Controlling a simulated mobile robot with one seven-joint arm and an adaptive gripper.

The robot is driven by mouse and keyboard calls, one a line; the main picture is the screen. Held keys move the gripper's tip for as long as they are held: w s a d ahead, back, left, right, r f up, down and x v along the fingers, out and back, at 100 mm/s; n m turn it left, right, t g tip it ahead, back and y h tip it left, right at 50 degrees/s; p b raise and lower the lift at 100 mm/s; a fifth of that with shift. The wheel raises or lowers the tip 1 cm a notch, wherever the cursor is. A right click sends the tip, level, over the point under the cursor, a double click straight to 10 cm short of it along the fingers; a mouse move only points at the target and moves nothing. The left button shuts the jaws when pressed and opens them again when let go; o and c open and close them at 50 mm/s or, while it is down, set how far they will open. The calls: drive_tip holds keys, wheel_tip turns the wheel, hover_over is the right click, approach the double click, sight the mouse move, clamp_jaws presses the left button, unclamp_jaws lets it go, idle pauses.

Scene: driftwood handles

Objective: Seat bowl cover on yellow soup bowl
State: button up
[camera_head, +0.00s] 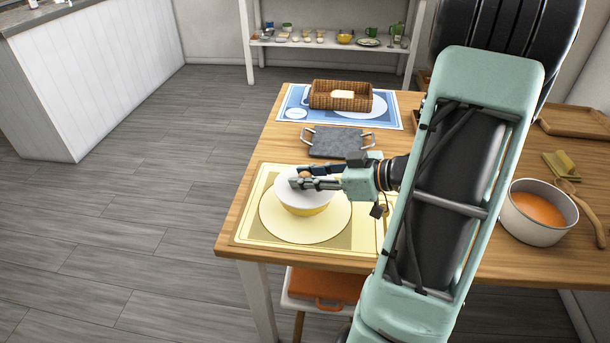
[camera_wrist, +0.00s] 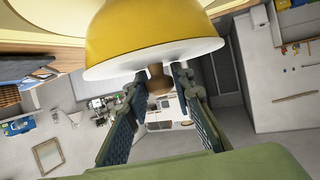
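The yellow soup bowl (camera_head: 305,210) stands upright on the yellow placemat, with the white bowl cover (camera_head: 291,192) over its mouth. The bowl (camera_wrist: 120,32) and the cover's white underside edge and top (camera_wrist: 117,68) also show in the wrist view, which sees them upside down. I see no clear gap between cover and bowl. The cover's brown knob (camera_wrist: 158,82) sits between the fingertips of my gripper (camera_head: 306,177). My gripper (camera_wrist: 160,78) is partly closed around the knob and appears shut on it; contact on both sides is hard to make out.
A round mat (camera_head: 338,222) lies under the bowl on the placemat (camera_head: 262,240). Behind are a dark slate tray (camera_head: 330,143) and a wicker basket (camera_head: 327,97). A pot of orange soup (camera_head: 536,222) stands at right. The table's left edge is close to the placemat.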

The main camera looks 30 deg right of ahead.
drive_tip(key=o, duration=0.4)
